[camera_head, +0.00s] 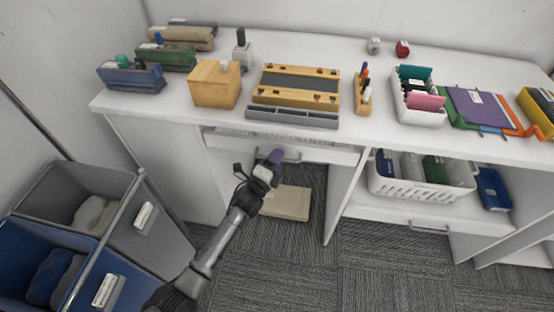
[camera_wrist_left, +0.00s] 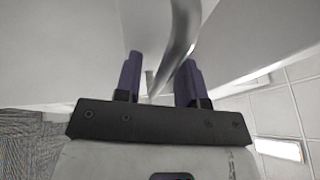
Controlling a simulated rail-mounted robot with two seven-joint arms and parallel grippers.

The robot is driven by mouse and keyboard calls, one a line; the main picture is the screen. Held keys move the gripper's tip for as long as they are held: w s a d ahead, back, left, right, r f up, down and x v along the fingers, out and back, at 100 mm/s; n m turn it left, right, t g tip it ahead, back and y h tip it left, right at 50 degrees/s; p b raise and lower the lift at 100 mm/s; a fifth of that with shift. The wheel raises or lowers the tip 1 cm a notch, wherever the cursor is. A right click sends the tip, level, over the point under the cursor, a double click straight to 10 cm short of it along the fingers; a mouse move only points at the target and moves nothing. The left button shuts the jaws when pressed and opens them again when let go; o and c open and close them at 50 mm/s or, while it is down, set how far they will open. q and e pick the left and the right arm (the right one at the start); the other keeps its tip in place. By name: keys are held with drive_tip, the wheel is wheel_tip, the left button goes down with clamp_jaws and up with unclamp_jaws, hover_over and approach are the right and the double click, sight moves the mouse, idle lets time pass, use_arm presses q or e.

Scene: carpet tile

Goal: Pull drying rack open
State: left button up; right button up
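The drying rack appears to be the white pull-out unit (camera_head: 335,156) under the front edge of the desk top. A pale strip shows above its front in the head view. A curved metal handle (camera_wrist_left: 183,35) runs between my left gripper's fingertips in the wrist view; part of it also shows in the head view (camera_head: 293,156). My left gripper (camera_head: 276,156) is at this handle, with its purple fingers (camera_wrist_left: 159,78) apart on either side of the bar. I cannot tell whether either finger touches it. My right gripper is not in view.
The white desk (camera_head: 370,125) carries a wooden box (camera_head: 215,88), a wooden tray (camera_head: 295,85) and a white organizer (camera_head: 418,112). A beige slab (camera_head: 288,203) lies below the unit. Bins (camera_head: 150,243) stand at left. Carpet in front is clear.

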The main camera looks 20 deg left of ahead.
use_arm(q)
drive_tip(key=shift+c, duration=0.2)
clamp_jaws()
idle(0.4)
